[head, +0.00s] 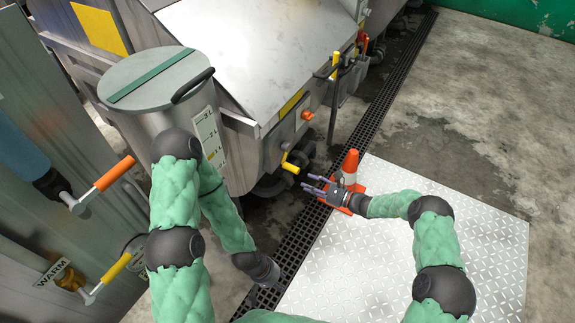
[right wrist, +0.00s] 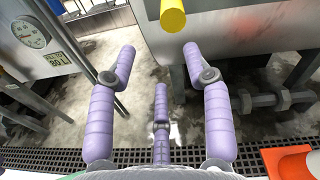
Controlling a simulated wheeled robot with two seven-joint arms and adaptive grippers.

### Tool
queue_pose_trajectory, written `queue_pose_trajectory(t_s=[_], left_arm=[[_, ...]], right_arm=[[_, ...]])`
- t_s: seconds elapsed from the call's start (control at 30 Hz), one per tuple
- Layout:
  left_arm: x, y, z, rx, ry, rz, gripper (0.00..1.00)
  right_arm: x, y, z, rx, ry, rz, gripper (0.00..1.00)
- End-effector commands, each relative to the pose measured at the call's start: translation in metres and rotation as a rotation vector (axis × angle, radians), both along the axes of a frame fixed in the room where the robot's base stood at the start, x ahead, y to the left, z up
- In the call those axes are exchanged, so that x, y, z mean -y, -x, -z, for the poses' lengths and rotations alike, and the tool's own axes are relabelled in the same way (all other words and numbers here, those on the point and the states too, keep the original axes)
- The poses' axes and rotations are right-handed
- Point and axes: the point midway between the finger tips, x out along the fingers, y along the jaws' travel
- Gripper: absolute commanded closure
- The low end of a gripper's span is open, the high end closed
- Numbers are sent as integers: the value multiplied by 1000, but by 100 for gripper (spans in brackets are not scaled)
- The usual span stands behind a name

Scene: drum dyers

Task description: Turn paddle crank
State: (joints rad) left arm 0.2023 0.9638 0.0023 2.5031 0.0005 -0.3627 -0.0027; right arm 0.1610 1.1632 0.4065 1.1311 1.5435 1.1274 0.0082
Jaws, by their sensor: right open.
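A crank with a yellow handle (head: 290,163) sticks out low on the front of the grey metal machine; I take it as the paddle crank. My right gripper (head: 314,184) is open and empty, just below and right of that handle, its purple fingers pointing left toward it. In the right wrist view the yellow handle's end (right wrist: 172,16) shows at the top, beyond and between the open fingers (right wrist: 158,65), apart from them. My left gripper (head: 266,275) hangs low over the floor grate, far from the crank; its fingers are not clear.
An orange-white cone (head: 349,168) stands right beside my right gripper. A lidded steel drum (head: 165,85) is at the left. Orange (head: 115,173) and yellow (head: 115,268) levers jut from the left panel. A yellow-handled lever (head: 336,62) rises farther back. Floor at right is clear.

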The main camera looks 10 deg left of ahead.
Motion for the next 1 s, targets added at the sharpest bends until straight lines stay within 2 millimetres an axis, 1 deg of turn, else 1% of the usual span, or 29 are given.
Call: queue_pose_trajectory(t_s=[0.03, 0.1, 0.17, 0.27, 0.7, 0.83, 1.0], left_arm=[[0, 0, -1, 0, 0, 0, 60], [0, 0, -1, 0, 0, 0, 60], [0, 0, -1, 0, 0, 0, 60], [0, 0, 2, 0, 0, 0, 60], [0, 0, 19, -1, 0, 0, 60], [0, 0, 23, -1, 0, 0, 60], [0, 0, 24, -1, 0, 0, 60]], right_arm=[[0, -7, -8, 13, -32, 17, 50], [1, -14, -16, 24, -61, 33, 50], [-1, -18, -19, 30, -73, 37, 50], [-10, -22, -19, 32, -76, 38, 50], [-79, -45, -18, 31, -73, 37, 50], [-92, -50, -18, 30, -72, 38, 50], [-98, -53, -19, 31, -72, 40, 50]])
